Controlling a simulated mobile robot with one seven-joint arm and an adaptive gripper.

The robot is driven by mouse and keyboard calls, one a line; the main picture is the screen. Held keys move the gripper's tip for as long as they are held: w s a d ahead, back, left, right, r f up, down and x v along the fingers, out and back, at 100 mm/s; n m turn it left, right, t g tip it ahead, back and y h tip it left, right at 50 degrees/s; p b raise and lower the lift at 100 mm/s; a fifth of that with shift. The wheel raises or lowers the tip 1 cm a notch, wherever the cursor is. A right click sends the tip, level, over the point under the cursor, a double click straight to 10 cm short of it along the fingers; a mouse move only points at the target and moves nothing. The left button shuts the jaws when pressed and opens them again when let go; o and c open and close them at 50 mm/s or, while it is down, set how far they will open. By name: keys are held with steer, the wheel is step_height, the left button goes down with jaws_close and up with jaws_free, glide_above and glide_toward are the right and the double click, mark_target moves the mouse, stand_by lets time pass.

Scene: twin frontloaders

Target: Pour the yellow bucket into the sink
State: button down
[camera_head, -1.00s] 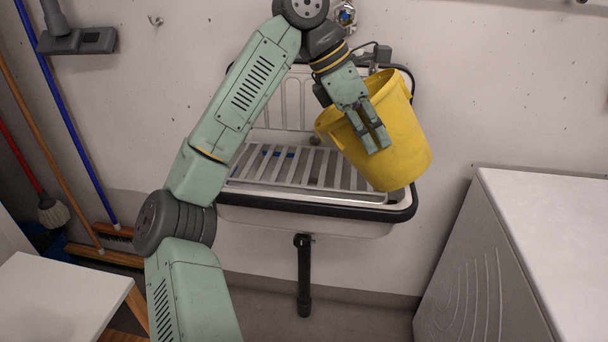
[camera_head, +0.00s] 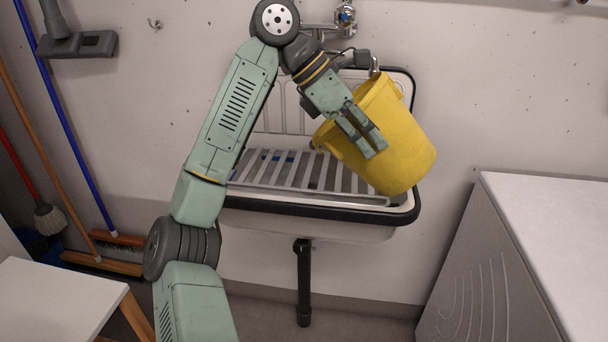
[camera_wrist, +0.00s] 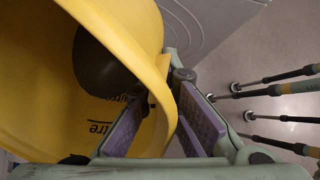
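The yellow bucket (camera_head: 390,137) is held over the right part of the sink (camera_head: 345,213), tilted with its mouth toward the upper left. My gripper (camera_head: 373,148) is shut on the bucket's wall near the rim. In the wrist view, my gripper (camera_wrist: 165,118) has one finger inside the bucket (camera_wrist: 30,80) and one outside, with the yellow wall between them. A dark rounded patch shows inside the bucket; I cannot tell what it is. No stream shows from the mouth. A slatted grey rack (camera_head: 300,172) lies across the sink.
A tap (camera_head: 345,16) is on the wall behind the sink. A white-topped appliance (camera_head: 560,220) stands to the right. Brooms (camera_head: 104,266) lean at the left wall, and a white table (camera_head: 60,300) is at the lower left. A drain pipe (camera_head: 303,280) hangs below the sink.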

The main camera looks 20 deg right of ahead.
mark_target(324, 138)
steer(key=shift+w+a+r+g+h+b, duration=0.2)
steer(key=shift+w+a+g+h+b, duration=0.35)
steer(key=shift+g+h+b, duration=0.45)
stand_by(0.9)
steer(key=shift+a+f+h, duration=0.15)
steer(key=shift+f+h, duration=0.1)
steer(key=shift+h, duration=0.05)
steer(key=shift+w+a+f+g+h+b, duration=0.4)
steer(key=shift+f+g+b, duration=0.1)
steer(key=shift+f+b, duration=0.15)
steer(key=shift+w+a+g+h+b, duration=0.4)
steer(key=shift+w+a+g+h, duration=0.1)
steer(key=shift+w+a+h, duration=0.3)
stand_by(0.4)
steer(key=shift+w+a+r+n+g+h+b, duration=0.2)
steer(key=shift+w+a+r+g+h, duration=0.25)
steer(key=shift+w+a+h, duration=0.15)
steer(key=shift+w+a+r+n+g+h+b, duration=0.2)
steer(key=shift+w+a+r+g+h, duration=0.2)
steer(key=shift+a+h, duration=0.3)
stand_by(0.9)
steer(key=shift+w+a+r+g+h+b, duration=0.25)
steer(key=shift+w+a+g+h+b, duration=0.35)
steer(key=shift+g, duration=0.35)
stand_by(0.8)
